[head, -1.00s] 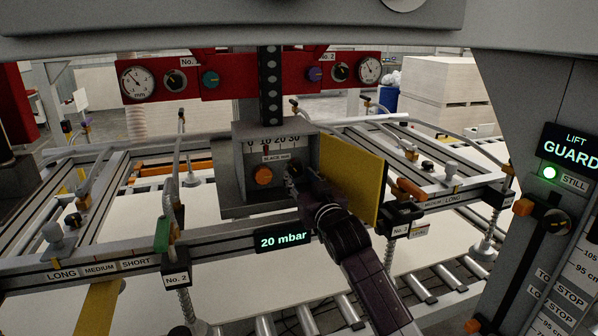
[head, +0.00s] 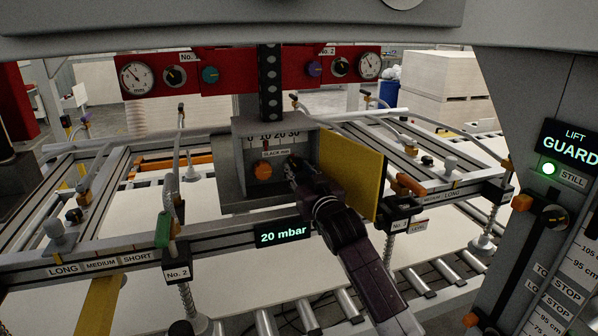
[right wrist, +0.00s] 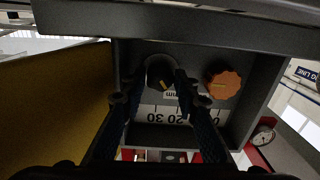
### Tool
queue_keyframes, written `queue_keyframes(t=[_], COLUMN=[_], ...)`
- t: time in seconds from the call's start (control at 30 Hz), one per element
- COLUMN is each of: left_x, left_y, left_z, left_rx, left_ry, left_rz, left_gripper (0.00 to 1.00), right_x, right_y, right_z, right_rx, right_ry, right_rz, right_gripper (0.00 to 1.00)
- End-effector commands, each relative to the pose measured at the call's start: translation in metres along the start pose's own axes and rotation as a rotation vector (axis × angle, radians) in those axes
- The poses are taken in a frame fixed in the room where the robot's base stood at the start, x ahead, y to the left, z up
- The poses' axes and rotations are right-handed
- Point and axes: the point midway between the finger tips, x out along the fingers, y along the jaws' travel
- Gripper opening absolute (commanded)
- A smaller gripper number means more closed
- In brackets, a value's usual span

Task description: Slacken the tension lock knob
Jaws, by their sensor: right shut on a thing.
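A grey open-fronted box (head: 224,160) hangs in the middle of the head view, with a millimetre scale inside. An orange knob (head: 264,171) with a yellow mark sits on its left side; it also shows in the right wrist view (right wrist: 223,84). A dark round knob (right wrist: 160,71) with a yellow mark is beside it. My right gripper (head: 292,165) reaches into the box and is shut on this dark knob, one finger on each side. I cannot read which knob is the tension lock. My left gripper is not in view.
A yellow door panel (head: 351,174) stands open at the box's right, close beside my right wrist. A frame rail (head: 215,254) with a "20 mbar" display (head: 283,234) runs below. A grey control column (head: 560,225) stands at the right.

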Motion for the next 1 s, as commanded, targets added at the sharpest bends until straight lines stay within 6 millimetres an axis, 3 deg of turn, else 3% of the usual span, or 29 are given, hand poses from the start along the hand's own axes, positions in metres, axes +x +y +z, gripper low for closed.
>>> queue_keyframes(t=[1.0], left_x=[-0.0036], left_y=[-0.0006], left_z=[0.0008], left_rx=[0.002], left_ry=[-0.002], left_rz=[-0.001], left_gripper=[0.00], right_x=[0.0001], right_y=[0.0000], right_z=[-0.0011], right_rx=[-0.596], right_ry=[0.002], right_rz=[0.000], right_gripper=[0.04])
